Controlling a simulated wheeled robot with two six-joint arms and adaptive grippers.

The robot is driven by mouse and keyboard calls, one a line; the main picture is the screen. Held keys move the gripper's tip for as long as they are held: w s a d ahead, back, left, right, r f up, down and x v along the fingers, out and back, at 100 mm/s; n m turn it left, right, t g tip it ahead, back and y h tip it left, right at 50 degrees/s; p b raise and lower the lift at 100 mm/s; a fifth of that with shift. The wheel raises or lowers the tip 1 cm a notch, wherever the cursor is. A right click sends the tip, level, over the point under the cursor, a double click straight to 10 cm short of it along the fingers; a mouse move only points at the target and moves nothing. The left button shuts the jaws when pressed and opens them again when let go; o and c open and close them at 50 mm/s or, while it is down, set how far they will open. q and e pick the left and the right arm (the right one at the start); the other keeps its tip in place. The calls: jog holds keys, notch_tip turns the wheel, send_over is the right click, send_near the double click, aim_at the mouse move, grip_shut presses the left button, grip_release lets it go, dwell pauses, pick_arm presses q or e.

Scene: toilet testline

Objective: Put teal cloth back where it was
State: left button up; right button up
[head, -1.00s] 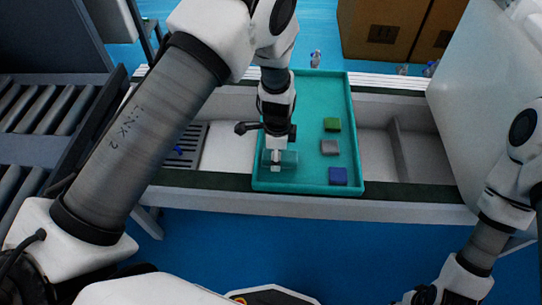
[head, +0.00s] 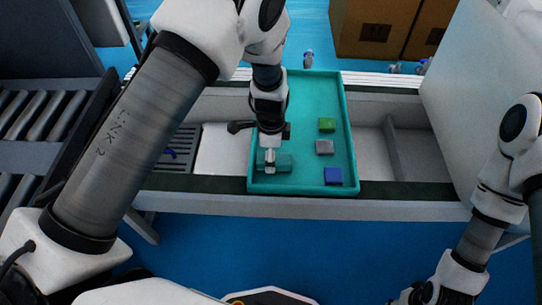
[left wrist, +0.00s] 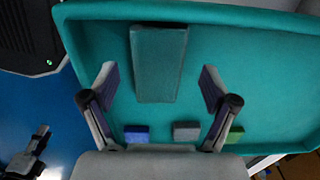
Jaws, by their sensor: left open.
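The teal cloth (head: 284,162) is a flat, folded rectangle lying in the near left corner of the teal tray (head: 313,185). My left gripper (head: 270,165) is over the cloth, pointing down, and hides part of it. In the left wrist view the cloth (left wrist: 159,62) lies ahead of my open left gripper (left wrist: 159,82). The fingers are spread wider than the cloth, with a gap on each side. My right gripper (left wrist: 30,152) hangs over the blue floor, away from the tray; its jaws are too small and dark to read.
A green block (head: 327,124), a grey block (head: 324,147) and a blue block (head: 333,176) stand in a row along the tray's right side. The tray rests across a pale trough. A roller conveyor (head: 40,125) is at the left and cardboard boxes (head: 385,28) are at the back.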

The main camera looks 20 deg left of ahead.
pick_arm(q)
notch_tip(320, 180, up, 10)
jog(key=p, duration=0.1)
jog(key=shift+r, duration=0.15)
